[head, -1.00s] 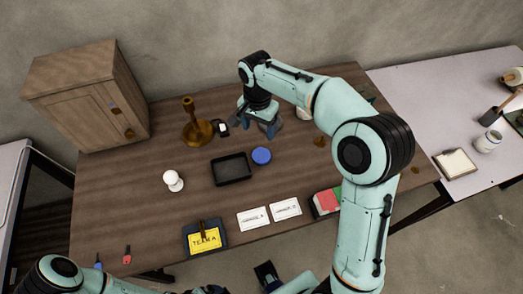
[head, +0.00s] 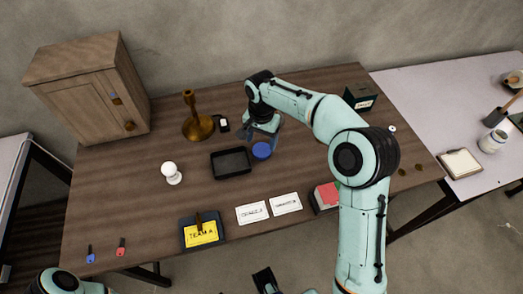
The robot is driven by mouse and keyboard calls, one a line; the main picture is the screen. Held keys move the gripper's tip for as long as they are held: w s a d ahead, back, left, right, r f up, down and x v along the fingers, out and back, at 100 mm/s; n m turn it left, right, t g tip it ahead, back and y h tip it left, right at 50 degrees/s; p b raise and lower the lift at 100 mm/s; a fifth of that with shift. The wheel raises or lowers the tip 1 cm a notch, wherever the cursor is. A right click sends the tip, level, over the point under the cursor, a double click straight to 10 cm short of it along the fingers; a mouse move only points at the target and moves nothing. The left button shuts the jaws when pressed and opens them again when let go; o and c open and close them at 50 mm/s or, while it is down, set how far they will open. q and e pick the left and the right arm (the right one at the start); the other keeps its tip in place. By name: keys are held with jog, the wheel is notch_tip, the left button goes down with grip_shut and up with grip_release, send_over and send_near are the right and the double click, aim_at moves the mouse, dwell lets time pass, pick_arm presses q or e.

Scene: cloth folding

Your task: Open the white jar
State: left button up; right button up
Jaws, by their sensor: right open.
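A small white rounded object (head: 172,174) stands on the left half of the wooden table; I cannot tell whether it is a jar. A whitish container (head: 493,141) stands on the pale side table at the right. A round blue piece (head: 262,150), like a lid seen from above, is beside the black tray; whether a jar body is under it is hidden. My right gripper (head: 262,132) is open and empty, just behind and above the blue piece. My left arm shows only at the bottom left, and its gripper is outside the view.
A black tray (head: 231,163), a brass candlestick (head: 195,118), a cabinet (head: 88,88), and a dark box (head: 360,97) are on the table. The left-front tabletop has free room.

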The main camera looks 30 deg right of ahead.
aim_at(262, 150)
notch_tip(262, 150, down, 4)
jog(key=shift+f, duration=0.1)
jog(key=c, duration=0.8)
jog(key=shift+r, duration=0.2)
notch_tip(262, 150, up, 20)
jog(key=p, duration=0.3)
jog(key=shift+s+f+p, duration=0.1)
jog(key=shift+f+p, duration=0.05)
jog(key=shift+p, duration=0.2)
